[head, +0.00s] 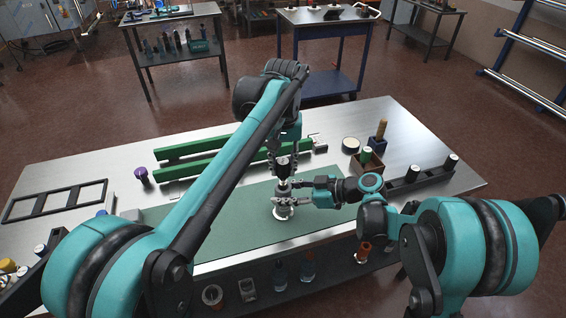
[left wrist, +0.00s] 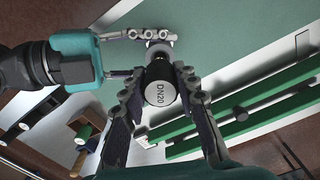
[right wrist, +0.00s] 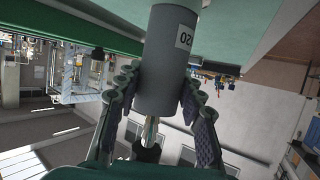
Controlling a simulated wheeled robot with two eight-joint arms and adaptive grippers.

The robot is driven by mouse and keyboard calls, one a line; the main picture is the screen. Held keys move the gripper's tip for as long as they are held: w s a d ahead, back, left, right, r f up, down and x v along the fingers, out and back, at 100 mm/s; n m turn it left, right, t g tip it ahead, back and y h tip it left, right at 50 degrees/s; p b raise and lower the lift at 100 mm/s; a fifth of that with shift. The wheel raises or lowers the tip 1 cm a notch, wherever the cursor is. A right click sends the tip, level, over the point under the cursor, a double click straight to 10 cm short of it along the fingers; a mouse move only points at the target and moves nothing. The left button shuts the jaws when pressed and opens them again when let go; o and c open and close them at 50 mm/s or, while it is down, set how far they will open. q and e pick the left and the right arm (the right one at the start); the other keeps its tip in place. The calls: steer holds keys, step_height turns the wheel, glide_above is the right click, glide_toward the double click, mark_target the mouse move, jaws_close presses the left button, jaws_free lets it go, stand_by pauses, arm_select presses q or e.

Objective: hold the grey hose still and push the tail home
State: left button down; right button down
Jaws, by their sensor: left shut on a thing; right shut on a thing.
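The grey hose (right wrist: 166,60) stands upright over the green mat, with a partly hidden "20" label. My right gripper (right wrist: 157,82) is shut around it from the side; in the head view that gripper (head: 290,195) comes in from the right. The tail has a black body with a white "DN20" end (left wrist: 160,93). My left gripper (left wrist: 160,82) is shut on it from above, and in the head view this gripper (head: 284,170) is over the hose. In the right wrist view a bare metal stem (right wrist: 150,130) shows between hose and black body. The depth inside the hose is hidden.
Two green rails (head: 205,159) lie behind the mat (head: 235,215). A black frame (head: 55,201) lies at left, near a purple-topped piece (head: 141,174). A brown box (head: 367,165) and a black rack (head: 420,180) stand at right. The mat's left part is clear.

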mark_target(283, 177)
arm_select(q)
steer(key=shift+f, duration=2.3)
stand_by(0.8)
steer(key=c, duration=1.1)
jaws_free()
steer(key=shift+o, duration=0.2)
step_height(283, 177, up, 12)
steer(key=shift+f, duration=0.1)
arm_select(e)
steer(key=c, duration=0.9)
jaws_free()
